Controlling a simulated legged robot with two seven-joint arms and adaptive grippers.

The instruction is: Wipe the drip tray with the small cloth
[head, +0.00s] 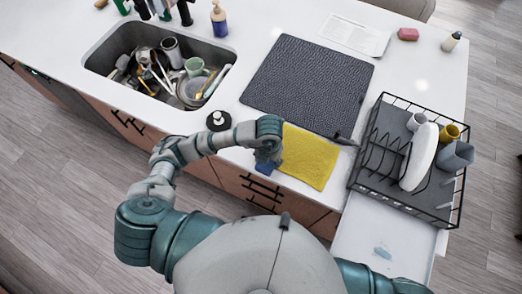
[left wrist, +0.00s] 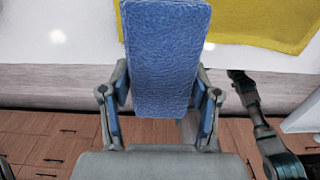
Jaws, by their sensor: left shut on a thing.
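My left gripper (head: 266,163) is shut on a small blue cloth (head: 265,169) at the counter's front edge, just left of the yellow cloth. In the left wrist view the blue cloth (left wrist: 165,55) stands out flat between the two fingers (left wrist: 160,112); I cannot tell if it touches the counter. The pale drip tray (head: 350,235) lies at the lower right, in front of the dish rack, well apart from the gripper. A bluish spot (head: 382,253) shows on it. My right arm leaves the head view at the lower right; I cannot make out its gripper.
A yellow cloth (head: 310,158) lies flat between my left gripper and the black dish rack (head: 362,160), which holds dishes. A dark mat (head: 305,85) lies behind. The sink (head: 100,62) on the left is full of dishes.

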